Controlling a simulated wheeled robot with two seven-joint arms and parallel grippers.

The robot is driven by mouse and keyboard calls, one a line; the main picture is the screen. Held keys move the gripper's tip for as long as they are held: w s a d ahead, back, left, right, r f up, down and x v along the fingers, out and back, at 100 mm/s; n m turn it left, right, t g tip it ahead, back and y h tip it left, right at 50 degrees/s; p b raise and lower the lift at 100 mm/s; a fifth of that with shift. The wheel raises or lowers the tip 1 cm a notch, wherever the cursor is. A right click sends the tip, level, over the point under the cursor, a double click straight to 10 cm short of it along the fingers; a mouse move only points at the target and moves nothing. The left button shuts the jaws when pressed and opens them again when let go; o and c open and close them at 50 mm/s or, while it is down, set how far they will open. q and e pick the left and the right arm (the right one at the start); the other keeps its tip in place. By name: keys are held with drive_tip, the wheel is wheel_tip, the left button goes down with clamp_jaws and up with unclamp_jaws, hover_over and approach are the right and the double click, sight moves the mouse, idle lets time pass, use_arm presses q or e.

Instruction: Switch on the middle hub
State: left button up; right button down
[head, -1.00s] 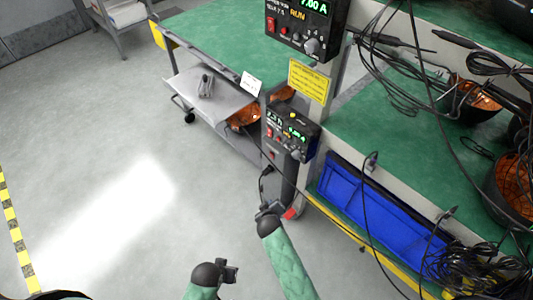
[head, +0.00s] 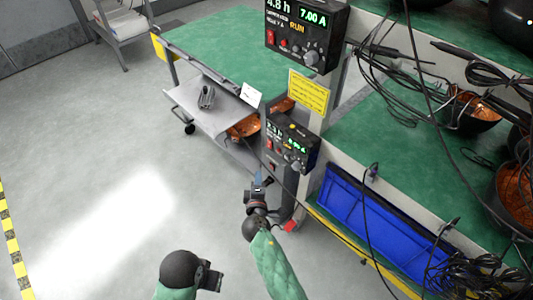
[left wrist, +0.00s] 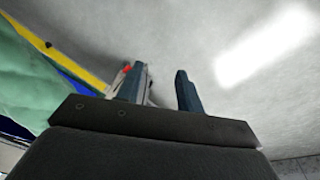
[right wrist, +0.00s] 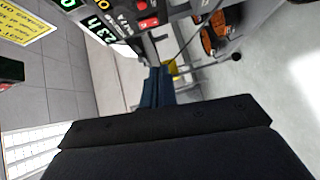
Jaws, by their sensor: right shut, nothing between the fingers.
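The upper control box (head: 306,38) shows green readouts and a red switch. A second control box (head: 292,143) sits lower on the rack post, with a green display, a red switch (head: 270,146) and a yellow light on top. I cannot tell for sure which unit is the middle hub. My right gripper (head: 258,178) is shut and empty, below and left of the lower box, apart from it.
Black cables hang across the rack's right side. A blue bin (head: 375,220) sits on the lower shelf. A grey cart shelf (head: 215,110) stands behind. A yellow sign (head: 308,92) hangs on the post. The floor at left is clear.

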sight(267, 143)
use_arm(q)
drive_tip(key=shift+f, duration=0.1)
